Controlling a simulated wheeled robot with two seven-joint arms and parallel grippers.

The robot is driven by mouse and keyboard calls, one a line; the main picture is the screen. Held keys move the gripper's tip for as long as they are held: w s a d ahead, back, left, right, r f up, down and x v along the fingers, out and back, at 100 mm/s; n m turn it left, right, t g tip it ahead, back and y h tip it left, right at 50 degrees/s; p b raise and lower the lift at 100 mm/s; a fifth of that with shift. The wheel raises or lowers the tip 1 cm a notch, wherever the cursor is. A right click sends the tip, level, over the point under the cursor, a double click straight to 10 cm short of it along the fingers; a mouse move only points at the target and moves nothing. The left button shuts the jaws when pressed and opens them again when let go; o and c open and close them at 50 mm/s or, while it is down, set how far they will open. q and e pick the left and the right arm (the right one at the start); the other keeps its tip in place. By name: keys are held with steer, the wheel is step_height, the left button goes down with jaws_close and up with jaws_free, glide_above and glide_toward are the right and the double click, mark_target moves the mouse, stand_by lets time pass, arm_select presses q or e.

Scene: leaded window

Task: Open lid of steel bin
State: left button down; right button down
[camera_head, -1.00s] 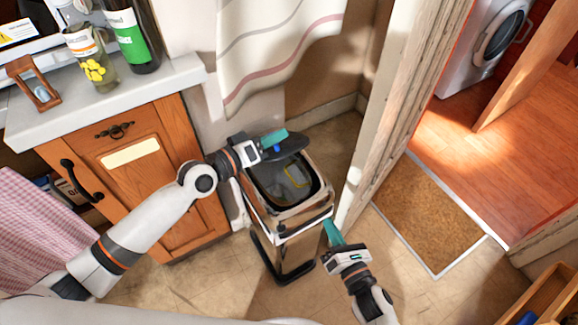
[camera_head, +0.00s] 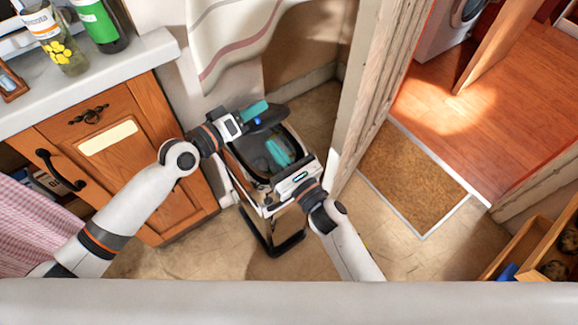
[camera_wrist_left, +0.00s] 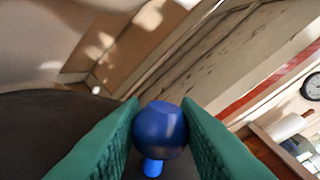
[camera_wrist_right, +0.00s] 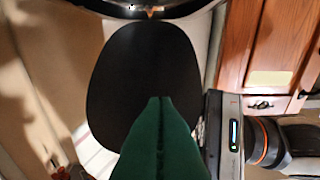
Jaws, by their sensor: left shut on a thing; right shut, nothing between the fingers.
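The steel bin (camera_head: 266,222) stands on the floor between the cabinet and the door frame. Its dark lid (camera_head: 275,117) is raised at the back, so the bin's mouth is uncovered. My left gripper (camera_head: 254,110) is shut on the blue knob (camera_wrist_left: 160,128) of the lid. My right gripper (camera_head: 279,152) is shut and empty, its fingers over the bin's open mouth. In the right wrist view the closed green fingers (camera_wrist_right: 158,105) point toward the dark oval lid (camera_wrist_right: 135,70); I cannot tell whether they touch it. The bin's inside is partly hidden by my right gripper.
The wooden cabinet (camera_head: 150,185) with a pale counter is close on the left. The door frame (camera_head: 365,90) rises just right of the bin. A curtain (camera_head: 235,40) hangs behind.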

steer(key=shift+w+a+r, duration=0.25)
steer(key=shift+w+r, duration=0.05)
steer(key=shift+r, duration=0.3)
steer(key=shift+w+a+r, duration=0.2)
steer(key=shift+w+r, duration=0.1)
steer(key=shift+r, duration=0.3)
steer(key=shift+r, duration=0.1)
arm_select(q)
steer(key=shift+s+d+f, duration=0.1)
steer(key=shift+f, duration=0.05)
arm_select(e)
steer(key=shift+w+a+r, duration=0.25)
steer(key=shift+w+r, duration=0.1)
steer(key=shift+r, duration=0.3)
arm_select(q)
steer(key=c, duration=1.1)
jaws_free()
arm_select(e)
steer(key=shift+r, duration=0.1)
